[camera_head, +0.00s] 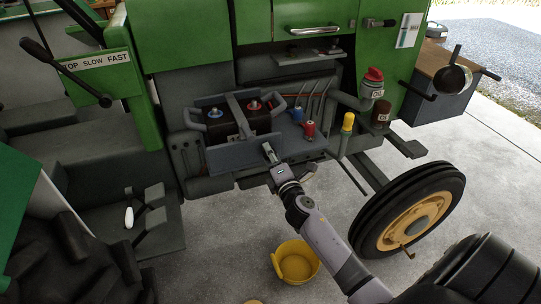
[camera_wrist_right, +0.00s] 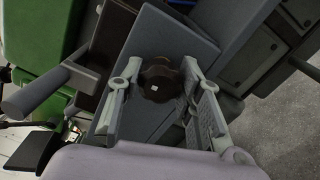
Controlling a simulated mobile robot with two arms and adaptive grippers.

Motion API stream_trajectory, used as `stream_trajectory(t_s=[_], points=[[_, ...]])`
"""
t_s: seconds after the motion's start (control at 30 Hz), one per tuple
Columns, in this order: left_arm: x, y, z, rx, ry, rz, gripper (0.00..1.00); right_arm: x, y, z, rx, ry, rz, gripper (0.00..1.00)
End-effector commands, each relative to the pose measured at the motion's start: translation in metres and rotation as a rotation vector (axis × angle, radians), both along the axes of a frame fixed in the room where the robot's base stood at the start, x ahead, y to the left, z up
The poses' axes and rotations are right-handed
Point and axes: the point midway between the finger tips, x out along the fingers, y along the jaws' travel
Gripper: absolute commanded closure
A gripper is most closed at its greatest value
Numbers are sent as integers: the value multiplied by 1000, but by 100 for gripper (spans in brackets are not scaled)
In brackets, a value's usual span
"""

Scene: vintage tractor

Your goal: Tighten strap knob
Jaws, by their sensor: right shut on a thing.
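The strap knob (camera_wrist_right: 160,78) is a dark, lobed knob with a small light square at its centre, seen in the right wrist view. It sits on the grey face of the battery box (camera_head: 225,157). My right gripper (camera_head: 269,153) is at the front of this box in the head view. In the wrist view the right gripper (camera_wrist_right: 157,92) has one finger on each side of the knob and is shut on it. The knob is hidden behind the gripper in the head view. A grey strap (camera_head: 238,112) runs over the black battery (camera_head: 215,127). My left gripper is not in view.
Red and blue clamps (camera_head: 309,129) lie to the right of the battery. A yellow-capped tube (camera_head: 347,122) and a red-capped oil filler (camera_head: 373,76) stand further right. A yellow bucket (camera_head: 296,262) is on the floor near my arm, with a front wheel (camera_head: 410,213) to the right.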

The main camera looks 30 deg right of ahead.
Motion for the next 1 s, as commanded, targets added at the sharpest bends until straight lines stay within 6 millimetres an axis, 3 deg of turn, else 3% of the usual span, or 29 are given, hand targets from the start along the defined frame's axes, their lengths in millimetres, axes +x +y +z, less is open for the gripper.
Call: stream_trajectory(t_s=[0.1,0.47,1.0], points=[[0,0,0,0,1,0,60,0,0,0,0,1,0,95],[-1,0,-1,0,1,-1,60,0,0,-1,65,-14,-1,95],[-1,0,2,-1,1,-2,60,0,1,-1,498,-118,0,95]])
